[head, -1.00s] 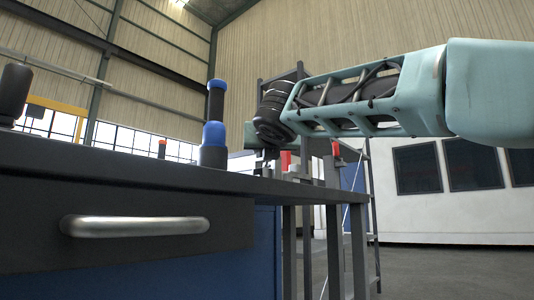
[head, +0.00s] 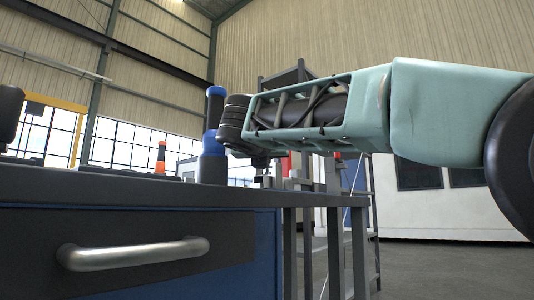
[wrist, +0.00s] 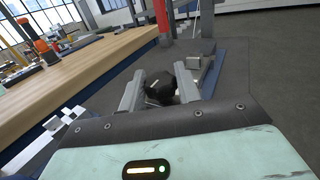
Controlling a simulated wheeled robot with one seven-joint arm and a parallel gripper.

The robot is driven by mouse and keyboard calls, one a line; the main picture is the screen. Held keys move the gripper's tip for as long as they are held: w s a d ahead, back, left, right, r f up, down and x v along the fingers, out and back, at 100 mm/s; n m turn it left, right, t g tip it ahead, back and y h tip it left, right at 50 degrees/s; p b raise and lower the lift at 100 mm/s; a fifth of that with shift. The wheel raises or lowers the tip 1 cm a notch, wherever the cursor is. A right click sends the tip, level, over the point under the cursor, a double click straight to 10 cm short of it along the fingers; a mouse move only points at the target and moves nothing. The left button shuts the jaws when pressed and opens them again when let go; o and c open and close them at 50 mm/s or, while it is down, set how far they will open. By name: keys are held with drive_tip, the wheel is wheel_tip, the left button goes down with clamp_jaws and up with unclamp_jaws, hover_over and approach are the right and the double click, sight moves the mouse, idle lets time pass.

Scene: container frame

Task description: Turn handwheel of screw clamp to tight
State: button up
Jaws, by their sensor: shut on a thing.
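The black handwheel (wrist: 160,87) shows in the wrist view between the two grey fingers of my gripper (wrist: 159,92). My gripper is shut on it, with one finger on either side. A grey block (wrist: 193,63), possibly part of the screw clamp, sits just beyond and to the right. Which way the wheel is turned cannot be told, and most of the clamp is hidden. In the head view my wrist is above the far right of the bench; the fingers and the handwheel cannot be made out there.
A dark workbench top (head: 90,187) with a drawer handle (head: 135,253) is in the foreground. A blue and black upright object (head: 214,140) stands close to my wrist in the picture. In the wrist view, a red post (wrist: 162,15) rises beyond the fingers. Open floor (wrist: 275,70) lies at right.

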drive_tip(key=o, duration=1)
drive_tip(key=shift+c, duration=0.2)
drive_tip(key=s+p, duration=0.1)
drive_tip(key=s, duration=0.4)
drive_tip(key=s+a+p, duration=0.1)
drive_tip(key=s+p, duration=0.1)
drive_tip(key=s, duration=0.3)
drive_tip(key=s+a+p, duration=0.1)
drive_tip(key=s, duration=0.5)
drive_tip(key=shift+a, duration=0.1)
drive_tip(key=shift+s+p, duration=0.3)
drive_tip(key=shift+s, duration=0.3)
